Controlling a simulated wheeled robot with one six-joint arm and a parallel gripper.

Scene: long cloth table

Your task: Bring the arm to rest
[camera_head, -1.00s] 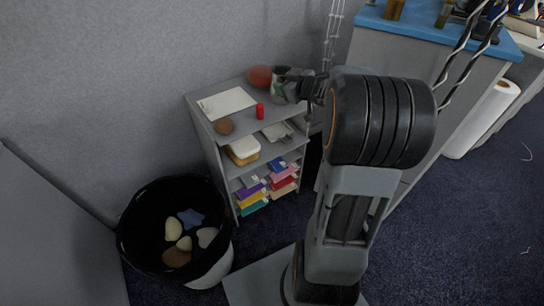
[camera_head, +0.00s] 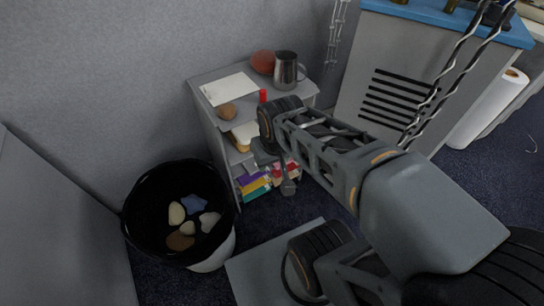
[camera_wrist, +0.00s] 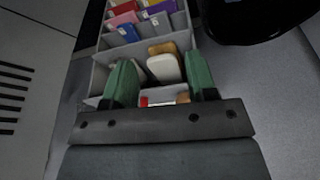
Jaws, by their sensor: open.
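My arm reaches in from the lower right of the head view, bent at its joints, with its wrist in front of the grey shelf unit (camera_head: 213,137). My gripper (camera_head: 284,184) hangs pointing downward there, partly hidden by the wrist. In the wrist view, my gripper (camera_wrist: 162,72) shows two green fingers spread apart with nothing held between them. The shelf unit (camera_wrist: 100,75) lies beyond the fingers in that view, which is turned upside down.
On the shelf top are a metal mug (camera_head: 286,70), a reddish ball (camera_head: 262,62), a white sheet (camera_head: 229,89), a brown round thing (camera_head: 227,112) and a red item (camera_head: 263,96). A black-lined bin (camera_head: 150,232) holding several stone-like things stands left. A blue-topped cabinet (camera_head: 400,75) stands right.

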